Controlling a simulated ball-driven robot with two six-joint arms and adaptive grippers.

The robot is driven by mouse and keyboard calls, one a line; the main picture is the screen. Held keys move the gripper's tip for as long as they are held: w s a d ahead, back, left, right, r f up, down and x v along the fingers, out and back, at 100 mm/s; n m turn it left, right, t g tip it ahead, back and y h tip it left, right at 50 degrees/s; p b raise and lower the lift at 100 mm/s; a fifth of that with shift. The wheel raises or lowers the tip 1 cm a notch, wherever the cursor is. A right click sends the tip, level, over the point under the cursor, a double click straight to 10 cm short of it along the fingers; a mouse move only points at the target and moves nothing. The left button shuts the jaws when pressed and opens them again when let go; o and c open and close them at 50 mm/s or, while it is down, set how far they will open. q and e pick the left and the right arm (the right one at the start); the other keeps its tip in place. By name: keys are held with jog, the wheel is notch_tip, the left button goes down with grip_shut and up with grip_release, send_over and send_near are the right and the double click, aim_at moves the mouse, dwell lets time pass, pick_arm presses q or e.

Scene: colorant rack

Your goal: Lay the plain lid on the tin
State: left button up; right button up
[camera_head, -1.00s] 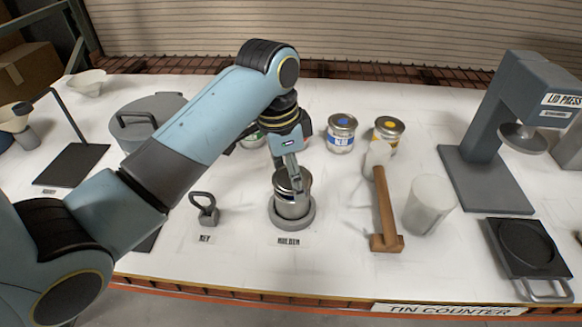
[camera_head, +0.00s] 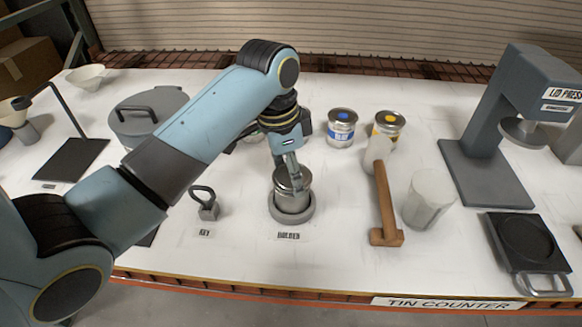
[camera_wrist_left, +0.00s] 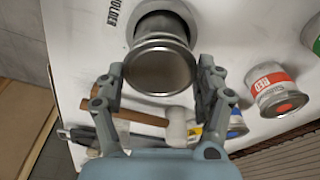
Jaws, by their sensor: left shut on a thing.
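The silvery tin (camera_head: 292,201) stands upright in the round grey holder (camera_head: 291,217) at the middle front of the counter. It also shows in the left wrist view (camera_wrist_left: 160,22), in its holder. My left gripper (camera_head: 291,168) points down over the tin. It is shut on the plain lid (camera_wrist_left: 160,66), a round metallic disc with a raised rim, held between the two fingers in the left wrist view. The lid is level over the tin's mouth and hides it. I cannot tell whether lid and tin touch. My right gripper is not in view.
A key tool (camera_head: 206,204) stands left of the holder. A mallet (camera_head: 385,205) and a whitish cup (camera_head: 428,201) are to the right. Blue (camera_head: 342,128) and yellow-labelled (camera_head: 388,128) tins stand behind. The lid press (camera_head: 510,130) is at far right. A red tin (camera_wrist_left: 272,92) shows in the wrist view.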

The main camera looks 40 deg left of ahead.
pick_arm(q)
jog(key=shift+f, duration=0.25)
jog(key=o, duration=0.8)
jog(key=shift+o, duration=0.2)
jog(key=r, duration=0.5)
jog(key=s+r, duration=0.1)
jog(key=r, duration=0.1)
jog(key=shift+a+r, duration=0.2)
jog(key=shift+a, duration=0.15)
